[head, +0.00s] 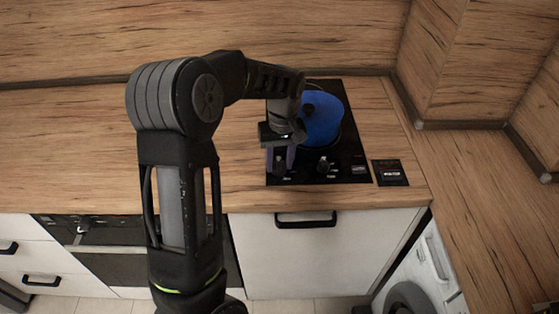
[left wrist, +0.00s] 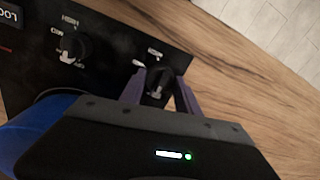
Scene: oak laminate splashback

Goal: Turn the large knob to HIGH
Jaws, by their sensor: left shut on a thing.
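The black hob (head: 347,128) has two dark knobs along its front edge. My left gripper (head: 279,166) reaches down at the front left corner, its purple fingers shut around the left knob (left wrist: 158,86). The other knob (head: 325,166) stands free to its right. In the left wrist view, turned round, this free knob (left wrist: 74,48) has a pale mark and small white labels, one seeming to read HIGH. It looks somewhat larger than the gripped knob. The label by the gripped knob is too blurred to read. My right gripper is not in view.
A blue pot (head: 321,119) stands on the hob just behind the knobs, close to my left wrist. A small display (head: 360,169) is right of the knobs, and a dark panel (head: 390,172) lies on the counter. The wooden counter (head: 60,150) at left is clear.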

